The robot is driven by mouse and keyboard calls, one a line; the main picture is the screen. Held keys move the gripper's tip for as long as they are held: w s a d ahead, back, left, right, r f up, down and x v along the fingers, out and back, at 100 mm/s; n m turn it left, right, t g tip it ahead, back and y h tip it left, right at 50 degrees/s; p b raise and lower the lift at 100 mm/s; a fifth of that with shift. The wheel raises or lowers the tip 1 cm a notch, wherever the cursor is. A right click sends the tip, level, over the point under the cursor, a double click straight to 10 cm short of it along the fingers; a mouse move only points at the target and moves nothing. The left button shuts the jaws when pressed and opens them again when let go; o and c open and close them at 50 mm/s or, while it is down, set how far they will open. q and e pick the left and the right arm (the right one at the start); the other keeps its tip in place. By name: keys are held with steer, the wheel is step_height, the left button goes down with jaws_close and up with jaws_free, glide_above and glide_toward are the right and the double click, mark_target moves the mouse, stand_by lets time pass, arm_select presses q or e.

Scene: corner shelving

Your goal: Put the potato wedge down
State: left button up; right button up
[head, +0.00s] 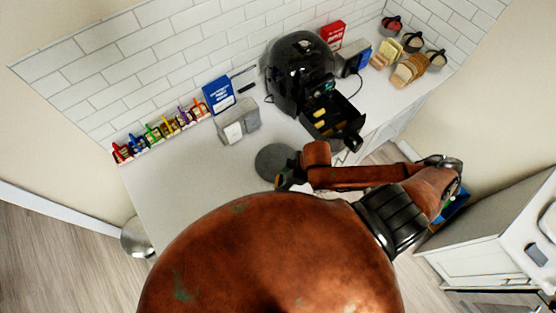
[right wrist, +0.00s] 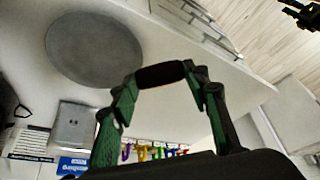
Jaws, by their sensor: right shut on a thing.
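My right gripper (head: 284,184) is low over the white counter, beside the near edge of a round grey disc (head: 272,160); my own arm partly hides it. In the right wrist view its green fingers (right wrist: 160,84) are shut on a dark, elongated piece, seemingly the potato wedge (right wrist: 160,75). The piece lies crosswise between the fingertips, in shadow. The grey disc (right wrist: 95,48) is bare and lies beyond the fingers, up and left. I cannot tell the height of the piece above the counter. My left gripper is not recognisable in either view.
A black air fryer (head: 300,72) stands at the back with its drawer (head: 338,122) pulled out and yellow pieces inside. A grey toaster-like box (head: 237,122), a blue box (head: 218,94) and a row of coloured clips (head: 160,132) line the wall. The counter's left part is clear.

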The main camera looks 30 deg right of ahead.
steer(key=w+d+f+b, duration=0.2)
steer(key=w+f+b, duration=0.15)
steer(key=b, duration=0.25)
steer(key=p, duration=0.1)
glide_above(276, 164)
steer(key=s, duration=0.2)
steer(key=f, duration=0.3)
steer(key=d+f, duration=0.1)
steer(key=f, duration=0.1)
steer(key=shift+w+f, duration=0.2)
steer(key=shift+f, duration=0.1)
steer(key=shift+w+f, duration=0.15)
steer(key=shift+f, duration=0.05)
step_height(276, 164, down, 3)
steer(key=shift+w+d+p, duration=0.1)
steer(key=shift+p, duration=0.45)
steer(key=shift+f, duration=0.3)
steer(key=shift+f, duration=0.15)
steer(key=o, duration=0.9)
steer(key=shift+c, duration=0.2)
